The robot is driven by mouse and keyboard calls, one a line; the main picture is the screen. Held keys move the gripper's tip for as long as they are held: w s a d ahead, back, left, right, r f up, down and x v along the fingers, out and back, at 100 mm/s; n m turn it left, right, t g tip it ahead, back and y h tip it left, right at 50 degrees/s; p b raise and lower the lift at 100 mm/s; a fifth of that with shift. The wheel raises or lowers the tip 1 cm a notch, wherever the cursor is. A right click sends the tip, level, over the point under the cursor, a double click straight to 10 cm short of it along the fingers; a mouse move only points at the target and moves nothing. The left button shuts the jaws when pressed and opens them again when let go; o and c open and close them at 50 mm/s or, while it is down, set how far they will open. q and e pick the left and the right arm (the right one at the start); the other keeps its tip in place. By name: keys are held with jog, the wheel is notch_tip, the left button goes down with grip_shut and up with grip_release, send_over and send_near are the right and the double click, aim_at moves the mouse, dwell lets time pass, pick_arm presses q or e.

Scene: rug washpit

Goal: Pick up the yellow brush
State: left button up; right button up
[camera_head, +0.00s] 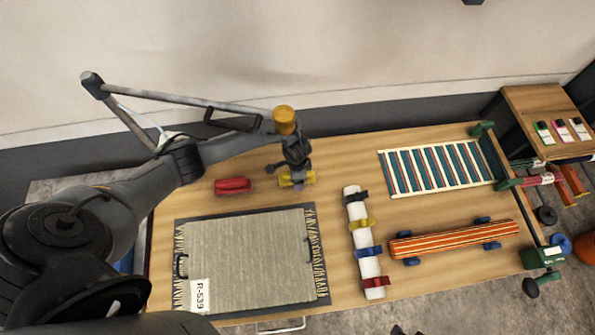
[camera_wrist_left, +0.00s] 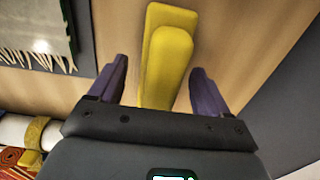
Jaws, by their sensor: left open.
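The yellow brush (camera_head: 310,177) lies on the wooden table near its back edge, mostly covered by my left gripper (camera_head: 297,183) in the head view. In the left wrist view the brush (camera_wrist_left: 168,55) is a long yellow block with a raised handle along its middle. The left gripper's two purple fingers stand apart, one on each side of the brush handle, with visible gaps. The brush's near end is hidden behind the gripper body. My right gripper is not in view.
A red brush-like block (camera_head: 233,185) lies left of the yellow brush. A grey fringed rug (camera_head: 250,255) lies in front.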

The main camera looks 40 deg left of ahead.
pick_arm(q)
jog(key=shift+f, duration=0.15)
jog(key=c, duration=1.2)
jog(key=shift+c, duration=0.2)
jog(key=shift+r, duration=0.2)
jog(key=shift+r, duration=0.55)
notch_tip(320, 180, up, 2)
jog(key=shift+r+p, duration=0.1)
jog(key=shift+p, duration=0.3)
jog(key=s+d, duration=0.3)
jog(key=d, duration=0.1)
jog(key=s+d+p, duration=0.1)
jog(key=s+d, duration=0.6)
jog(key=d, duration=0.1)
jog(key=shift+s+d+p, duration=0.3)
jog(key=shift+d, duration=0.1)
jog(key=shift+s+d, duration=0.45)
jog(key=shift+d, duration=0.1)
